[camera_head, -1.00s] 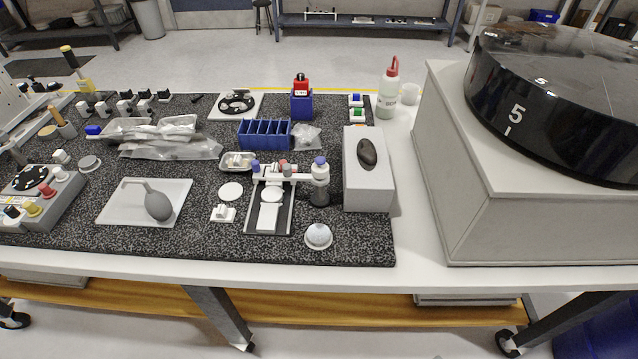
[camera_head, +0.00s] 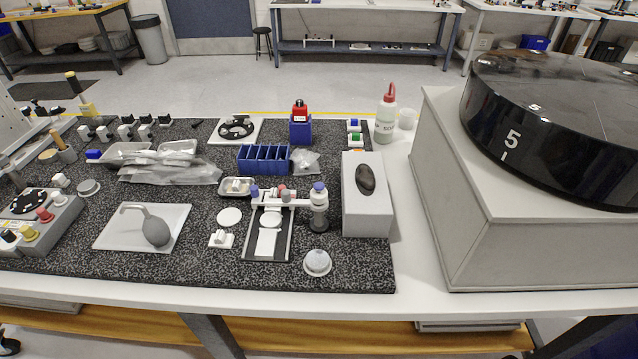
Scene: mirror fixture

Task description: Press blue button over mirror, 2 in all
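The mirror fixture is a narrow dark tray (camera_head: 250,247) with a white plate, standing near the middle of the speckled mat. A pale round disc (camera_head: 271,219), which may be the mirror, lies in it. A white bridge (camera_head: 269,204) crosses above. A blue-violet knob (camera_head: 254,190) sits at the bridge's left end. Red and grey knobs (camera_head: 286,196) sit near its middle. I cannot tell which blue knob is the button, or whether either is pressed. My gripper is not in view.
A grey box (camera_head: 366,215) with a dark mouse-like object stands right of the fixture. A white dome (camera_head: 317,262) sits in front, a small metal dish (camera_head: 238,187) behind. A blue divided rack (camera_head: 264,159) is farther back. A large black drum (camera_head: 560,130) on a pale housing fills the right.

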